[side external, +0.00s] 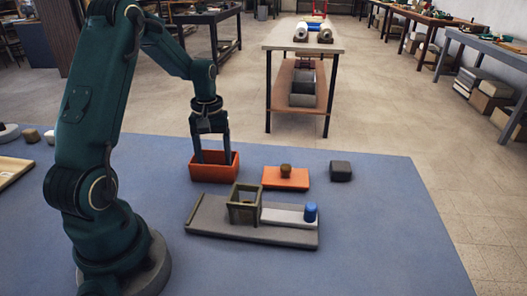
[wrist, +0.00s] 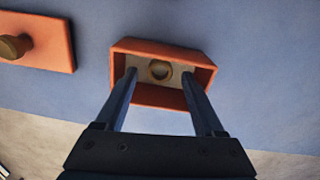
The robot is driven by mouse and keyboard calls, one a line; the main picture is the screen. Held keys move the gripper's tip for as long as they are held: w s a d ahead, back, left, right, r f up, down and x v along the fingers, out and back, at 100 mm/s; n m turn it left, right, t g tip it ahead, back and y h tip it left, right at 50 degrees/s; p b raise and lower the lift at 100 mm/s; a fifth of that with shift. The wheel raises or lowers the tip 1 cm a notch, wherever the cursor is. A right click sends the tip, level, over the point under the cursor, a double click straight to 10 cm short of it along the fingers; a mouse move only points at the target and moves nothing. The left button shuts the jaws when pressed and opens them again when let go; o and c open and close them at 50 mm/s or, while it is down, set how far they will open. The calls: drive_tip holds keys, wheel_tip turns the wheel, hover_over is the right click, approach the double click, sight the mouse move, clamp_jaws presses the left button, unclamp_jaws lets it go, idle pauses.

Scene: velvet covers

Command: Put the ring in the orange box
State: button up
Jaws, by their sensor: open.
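The orange box (side external: 214,172) stands open on the blue table, and its inside also shows in the wrist view (wrist: 190,54). A small brass-coloured ring (wrist: 160,70) lies inside it, on the pale floor; the box wall hides it in the side view. My gripper (side external: 213,160) is open and points down, with its fingertips at or inside the box opening. In the wrist view its two fingers (wrist: 158,80) stand on either side of the ring, apart from it.
An orange lid (side external: 286,178) with a brown knob lies right of the box. In front is a grey board (side external: 220,226) bearing an olive frame (side external: 244,205) and a blue cylinder (side external: 310,212). A dark grey block (side external: 341,170) sits farther right. The table's right side is clear.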

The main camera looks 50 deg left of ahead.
wheel_tip(320, 180, up, 10)
drive_tip(key=s+d+r+m+t+y, duration=0.1)
drive_tip(key=d+r+m, duration=0.2)
drive_tip(key=d, duration=0.3)
drive_tip(key=s+d+r+m+t, duration=0.2)
drive_tip(key=d, duration=0.4)
drive_tip(key=s+d+f+m+t+h, duration=0.1)
drive_tip(key=s+d+m+t, duration=0.1)
drive_tip(key=s+d+m, duration=0.3)
drive_tip(key=shift+s+d+f+m+t, duration=0.3)
drive_tip(key=shift+s+d, duration=0.55)
drive_tip(key=shift+d, duration=0.4)
